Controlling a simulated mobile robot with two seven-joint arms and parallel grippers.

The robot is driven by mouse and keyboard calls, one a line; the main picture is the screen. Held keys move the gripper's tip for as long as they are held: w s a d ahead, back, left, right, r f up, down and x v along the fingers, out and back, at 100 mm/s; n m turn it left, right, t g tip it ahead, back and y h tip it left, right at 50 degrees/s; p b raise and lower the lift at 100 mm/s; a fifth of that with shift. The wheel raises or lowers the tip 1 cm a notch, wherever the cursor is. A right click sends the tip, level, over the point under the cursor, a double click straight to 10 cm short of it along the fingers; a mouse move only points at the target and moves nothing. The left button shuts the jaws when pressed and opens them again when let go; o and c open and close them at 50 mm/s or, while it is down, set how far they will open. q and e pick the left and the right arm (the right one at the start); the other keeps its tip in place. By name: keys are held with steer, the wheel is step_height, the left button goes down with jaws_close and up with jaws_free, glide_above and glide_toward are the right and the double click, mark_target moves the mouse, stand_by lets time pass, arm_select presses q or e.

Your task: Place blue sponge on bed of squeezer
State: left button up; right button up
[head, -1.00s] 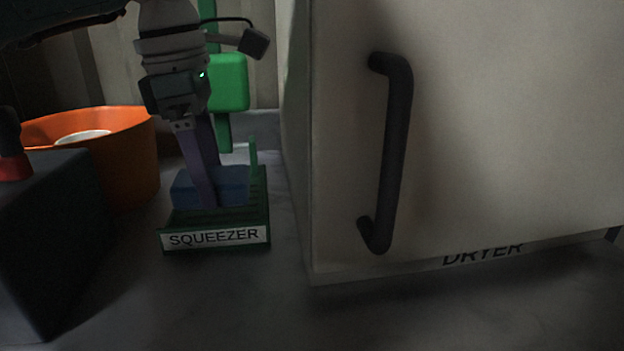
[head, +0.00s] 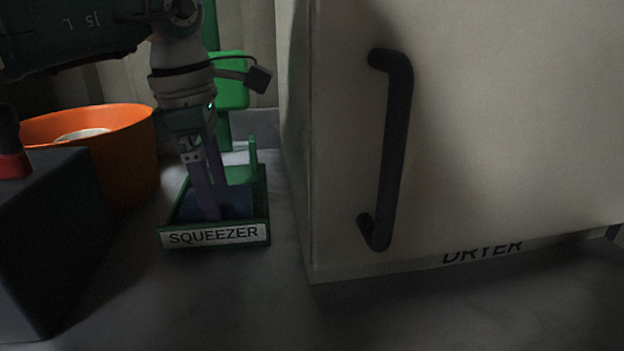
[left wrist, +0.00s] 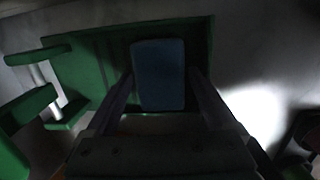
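The blue sponge (head: 236,203) is low inside the green squeezer (head: 262,207), over its bed and behind the labelled front edge. My left gripper (head: 209,205) points down into the squeezer, shut on the sponge with one finger on each side. In the left wrist view the sponge (left wrist: 159,75) lies between the two fingers (left wrist: 161,75), with the green bed (left wrist: 113,58) around it. Whether its underside touches the bed is hard to tell in the dim light. My right gripper is not in view.
A large pale dryer (head: 480,120) with a dark vertical handle (head: 390,150) stands close on the right. An orange tub (head: 130,155) and a dark box (head: 50,235) stand on the left. The counter (head: 200,310) in front is clear.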

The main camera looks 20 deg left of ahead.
arm_select(q)
steer(key=shift+o, duration=0.6)
steer(key=shift+r, duration=0.45)
step_height(320, 180, up, 11)
steer(key=s+p, duration=0.1)
steer(key=shift+s+a+r, duration=0.15)
steer(key=shift+a, duration=0.15)
